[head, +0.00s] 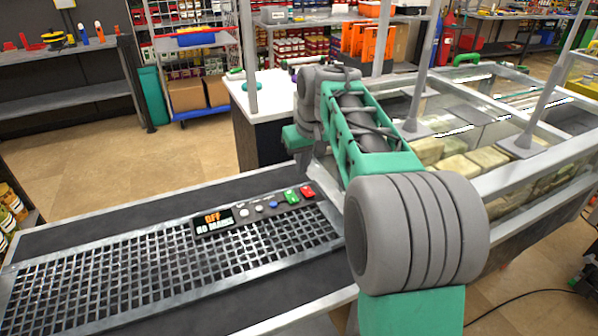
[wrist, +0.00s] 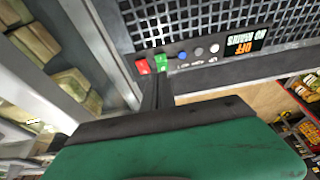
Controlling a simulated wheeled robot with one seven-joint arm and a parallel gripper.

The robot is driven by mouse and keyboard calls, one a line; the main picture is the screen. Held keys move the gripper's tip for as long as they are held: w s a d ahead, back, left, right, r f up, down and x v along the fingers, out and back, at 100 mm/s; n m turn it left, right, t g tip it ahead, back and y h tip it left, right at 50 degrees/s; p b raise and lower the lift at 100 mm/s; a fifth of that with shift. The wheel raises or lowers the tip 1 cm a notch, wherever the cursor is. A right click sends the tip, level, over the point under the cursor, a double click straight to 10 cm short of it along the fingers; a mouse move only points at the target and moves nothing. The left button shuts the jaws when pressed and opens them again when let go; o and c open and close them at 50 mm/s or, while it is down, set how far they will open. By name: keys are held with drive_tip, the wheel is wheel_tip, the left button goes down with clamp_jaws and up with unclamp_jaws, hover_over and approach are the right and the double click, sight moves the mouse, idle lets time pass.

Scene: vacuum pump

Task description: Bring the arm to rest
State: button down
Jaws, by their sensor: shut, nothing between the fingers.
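The arm is mine; it reaches forward from the lower right of the head view and bends down over the bench. My gripper (wrist: 156,82) shows in the wrist view as dark fingers beyond a green body. It is shut and empty, with its tips near the red and green buttons. I cannot tell whether it touches the panel. In the head view the fingers are mostly hidden behind the arm. The control panel (head: 237,217) has a display reading "OFF" with a second line that looks like "NO MAINS". A red button (head: 307,192) and a green button (head: 291,196) sit at its right end.
A metal grating (head: 110,275) covers the bench around the panel. A glass-walled case (head: 540,165) with pale blocks stands close at the right of my arm. A white-topped counter (head: 262,100) stands behind. Open floor (head: 100,180) lies at the left, before shelves.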

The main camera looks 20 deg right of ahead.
drive_tip(key=shift+r, duration=0.15)
drive_tip(key=s+a+r+p, duration=0.2)
drive_tip(key=s+a+p, duration=0.4)
drive_tip(key=s, duration=0.5)
drive_tip(key=s+a+f, duration=0.2)
drive_tip(key=s+f, duration=0.1)
drive_tip(key=s, duration=0.3)
drive_tip(key=s+a+f+p, duration=0.1)
drive_tip(key=s+a+f, duration=0.1)
drive_tip(key=s, duration=0.4)
drive_tip(key=shift+s+f, duration=0.2)
drive_tip(key=shift+f, duration=0.2)
drive_tip(key=shift+m, duration=0.3)
